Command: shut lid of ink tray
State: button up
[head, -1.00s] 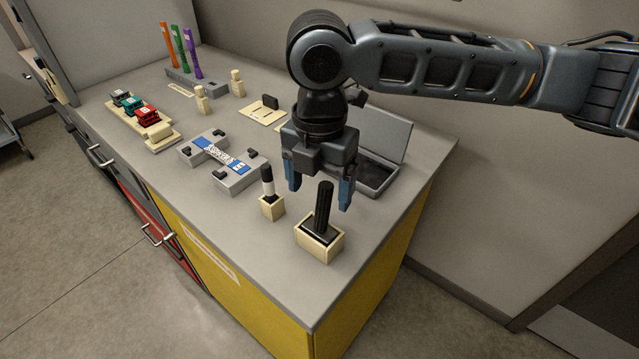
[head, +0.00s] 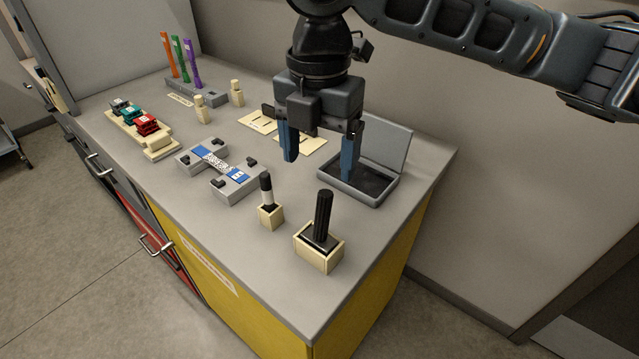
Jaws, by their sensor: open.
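The ink tray (head: 348,197) is a grey shallow box with a dark inside, at the right rear of the bench top. Its lid (head: 385,142) stands open, raised at the back of the tray. My gripper (head: 318,168) points down with its blue fingers apart and nothing between them. It hangs above the bench, in front of the tray and lid in the picture. The right finger covers part of the tray's left side. I cannot tell the exact height of the fingertips over the tray.
A black ribbed handle (head: 322,217) stands in a cream block (head: 320,250) in front of the tray. A smaller black-and-white stamp (head: 267,192) stands beside it. A grey fixture with a lattice specimen (head: 215,163) lies to the left. Cream plates (head: 300,144) lie behind the gripper.

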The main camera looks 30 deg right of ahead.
aim_at(386, 142)
jog(key=i+l, duration=0.1)
jog(key=l, duration=0.35)
jog(key=i+l, duration=0.1)
jog(key=l, duration=0.85)
jog(key=i, duration=0.05)
